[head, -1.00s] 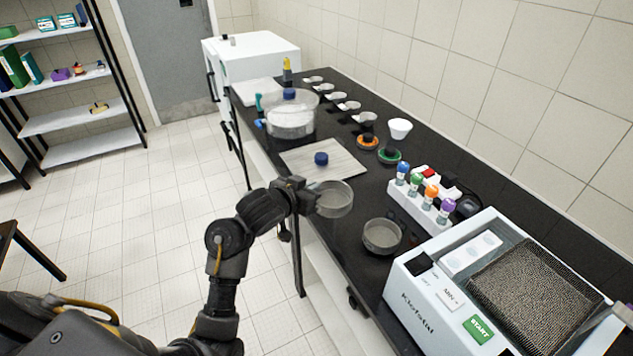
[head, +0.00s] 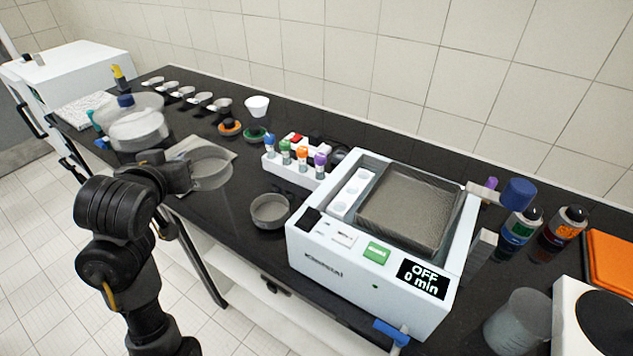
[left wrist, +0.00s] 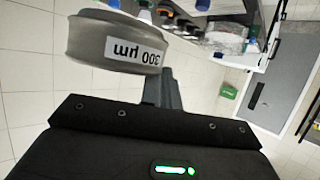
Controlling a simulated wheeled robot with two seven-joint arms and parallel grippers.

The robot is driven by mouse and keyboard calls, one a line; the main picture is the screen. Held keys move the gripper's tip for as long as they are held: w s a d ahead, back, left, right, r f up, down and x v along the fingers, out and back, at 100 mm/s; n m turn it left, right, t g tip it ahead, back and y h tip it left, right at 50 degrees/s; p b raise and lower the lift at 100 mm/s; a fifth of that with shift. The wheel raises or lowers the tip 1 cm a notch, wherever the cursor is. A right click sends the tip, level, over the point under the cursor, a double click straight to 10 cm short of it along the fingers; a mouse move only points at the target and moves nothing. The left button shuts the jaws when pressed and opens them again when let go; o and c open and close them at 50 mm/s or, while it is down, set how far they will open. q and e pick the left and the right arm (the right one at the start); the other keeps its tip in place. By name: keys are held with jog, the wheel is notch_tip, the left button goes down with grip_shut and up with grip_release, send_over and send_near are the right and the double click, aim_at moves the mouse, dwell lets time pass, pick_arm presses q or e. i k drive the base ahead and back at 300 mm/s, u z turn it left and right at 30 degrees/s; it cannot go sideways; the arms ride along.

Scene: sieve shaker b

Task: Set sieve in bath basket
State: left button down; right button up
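My left gripper (head: 190,172) is shut on the rim of a round grey sieve (head: 211,168) and holds it above the counter's front side. In the left wrist view the held sieve (left wrist: 115,42) shows a white label reading "300 µm", upside down. The white bath (head: 335,262) stands to the right, with the grey mesh basket (head: 408,210) in its open top. The basket looks empty of sieves. The bath display reads "OFF 0 min", beside a green button (head: 377,252). My right gripper is not in view.
A second round sieve or pan (head: 270,210) stands on the black counter left of the bath. A white rack (head: 296,170) with several colour-capped bottles stands behind it. Bottles (head: 520,228) and a clear beaker (head: 516,320) are right of the bath. A blue-handled valve (head: 390,332) juts out in front.

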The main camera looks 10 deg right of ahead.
aim_at(414, 199)
jog(key=z, duration=0.95)
jog(key=k, duration=1.2)
jog(key=z, duration=0.4)
jog(key=i, duration=0.6)
jog(key=u, duration=0.1)
